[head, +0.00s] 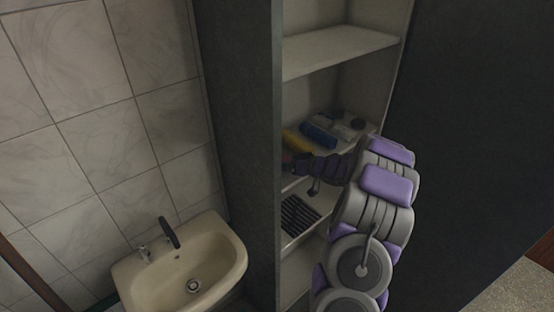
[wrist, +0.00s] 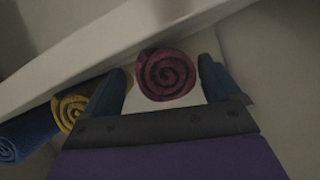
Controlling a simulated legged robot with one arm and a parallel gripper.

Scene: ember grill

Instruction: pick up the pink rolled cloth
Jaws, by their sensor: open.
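The pink rolled cloth (wrist: 167,77) shows end-on as a dark pink spiral in the wrist view. My gripper (wrist: 168,82) is open, with one finger on each side of the roll. The roll appears between the fingers or just beyond them; I cannot tell how deep it sits or whether a finger touches it. In the head view my gripper (head: 297,162) reaches into the shelf unit, dim and partly behind its dark side panel. The pink roll is hard to make out there.
A yellow rolled cloth (wrist: 70,112) and a blue rolled cloth (wrist: 12,148) lie left of my gripper in the wrist view. The shelf (head: 345,50) above and the dark side panel (head: 240,150) bound the space. A sink (head: 185,275) stands at left.

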